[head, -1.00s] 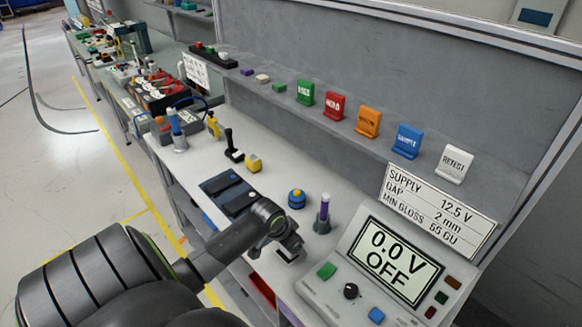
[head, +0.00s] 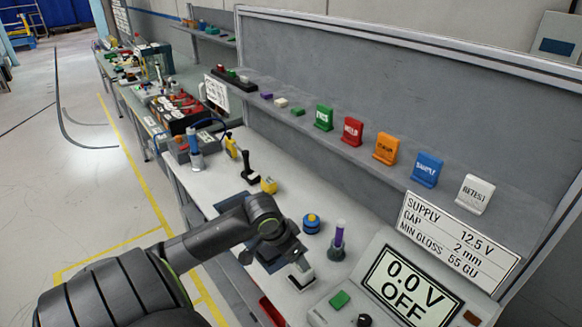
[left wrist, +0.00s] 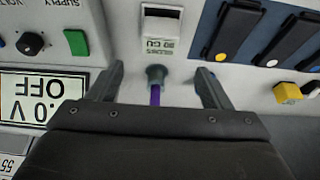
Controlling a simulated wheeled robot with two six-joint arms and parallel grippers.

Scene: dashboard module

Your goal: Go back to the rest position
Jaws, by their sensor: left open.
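My left gripper shows in the left wrist view (left wrist: 158,84) with its two dark fingers spread and nothing gripped. Its arm comes in from the left in the head view and ends above the bench (head: 222,190). In the wrist view a purple stick in a grey-green holder (left wrist: 156,72) appears between the fingers, with clear space on both sides. The same purple stick (head: 339,236) stands upright on the bench in the head view, to the right of the arm's end. My right gripper is not in view.
A display panel reading 0.0 V OFF (head: 405,285) stands at the lower right. A small white device (head: 301,275), a blue and yellow knob (head: 311,223), a yellow block (head: 269,185) and a black lever (head: 249,168) are near the arm. Coloured tags line the shelf (head: 340,150).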

